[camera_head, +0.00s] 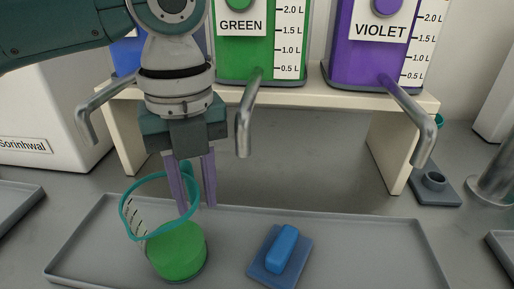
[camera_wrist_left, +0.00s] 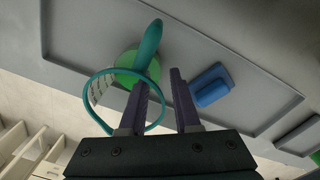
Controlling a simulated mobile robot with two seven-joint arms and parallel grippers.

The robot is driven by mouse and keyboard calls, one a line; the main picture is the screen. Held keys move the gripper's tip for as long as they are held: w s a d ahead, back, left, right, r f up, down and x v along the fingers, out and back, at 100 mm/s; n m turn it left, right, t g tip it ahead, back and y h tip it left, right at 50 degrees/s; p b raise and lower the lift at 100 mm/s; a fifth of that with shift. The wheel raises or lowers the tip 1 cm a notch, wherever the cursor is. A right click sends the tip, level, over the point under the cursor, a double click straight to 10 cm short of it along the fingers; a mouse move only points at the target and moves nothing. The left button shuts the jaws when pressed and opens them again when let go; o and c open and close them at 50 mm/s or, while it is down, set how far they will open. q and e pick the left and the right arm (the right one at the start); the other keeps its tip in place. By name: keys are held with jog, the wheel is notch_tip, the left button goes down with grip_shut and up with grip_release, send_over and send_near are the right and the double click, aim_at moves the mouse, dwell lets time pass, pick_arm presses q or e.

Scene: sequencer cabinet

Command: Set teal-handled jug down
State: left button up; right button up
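The clear jug with a teal rim and teal handle (camera_head: 130,222) holds green liquid (camera_head: 178,250) and is at the left part of the grey tray (camera_head: 330,228). Its base appears to rest on the tray, though contact is hard to judge. My left gripper (camera_head: 197,207) points down at the jug's rim with its two purple fingers apart. In the left wrist view the gripper (camera_wrist_left: 160,80) shows a clear gap between the fingers, one finger overlapping the rim and handle (camera_wrist_left: 150,45), the other to the right. Part of the handle is hidden. My right gripper is not in view.
A blue block on a blue pad (camera_head: 283,250) lies in the tray, right of the jug. Behind stands a cream shelf (camera_head: 395,155) with green (camera_head: 228,60) and violet (camera_head: 355,60) tanks, whose metal spouts (camera_head: 410,110) hang forward. The tray's right part is clear.

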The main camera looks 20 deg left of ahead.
pick_arm(q)
notch_tip(320, 180, up, 9)
jog(key=shift+r+p, duration=0.2)
jog(key=shift+p, duration=0.15)
jog(key=shift+w+d, duration=0.1)
